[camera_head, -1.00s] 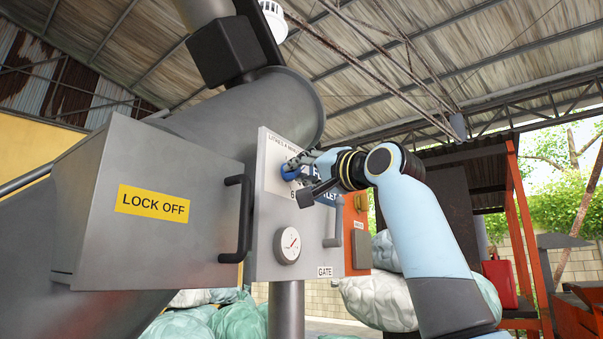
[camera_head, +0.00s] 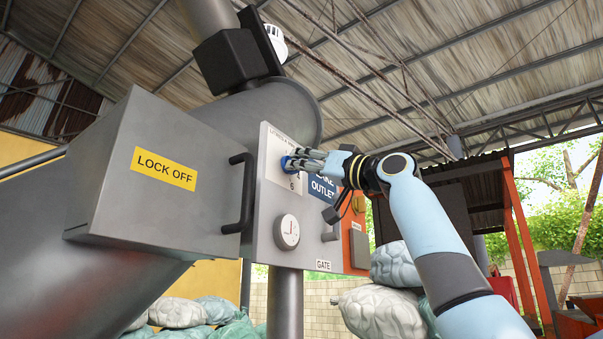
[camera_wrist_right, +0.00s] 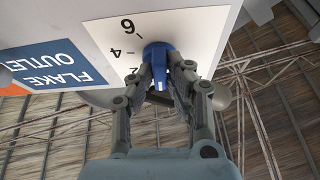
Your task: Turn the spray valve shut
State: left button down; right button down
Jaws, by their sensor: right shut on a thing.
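The spray valve is a blue knob (camera_head: 287,163) on a white numbered dial plate (camera_head: 283,149) on the grey panel. It shows larger in the right wrist view (camera_wrist_right: 157,52), with the numbers 6 and 4 beside it. My right gripper (camera_head: 293,162) reaches in from the right and is shut on the knob. In the right wrist view its two fingers (camera_wrist_right: 170,72) sit on either side of the knob. The fingers hide part of the knob and dial. My left gripper is not in view.
A black handle (camera_head: 239,193) and a grey box with a LOCK OFF label (camera_head: 164,168) stand left of the dial. A gauge (camera_head: 287,232) is below it. A FLAKE OUTLET sign (camera_head: 322,187) and a GATE lever (camera_head: 331,236) are to the right. Bags (camera_head: 378,307) lie behind.

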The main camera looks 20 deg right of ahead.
jog(key=shift+f+n+g+y, duration=0.15)
jog(key=shift+n+g+y, duration=0.15)
jog(key=shift+n, duration=0.4)
jog(key=shift+b, duration=0.3)
jog(key=c, duration=1.3)
grip_release()
jog(key=v, duration=1.2)
jog(key=shift+w, duration=0.1)
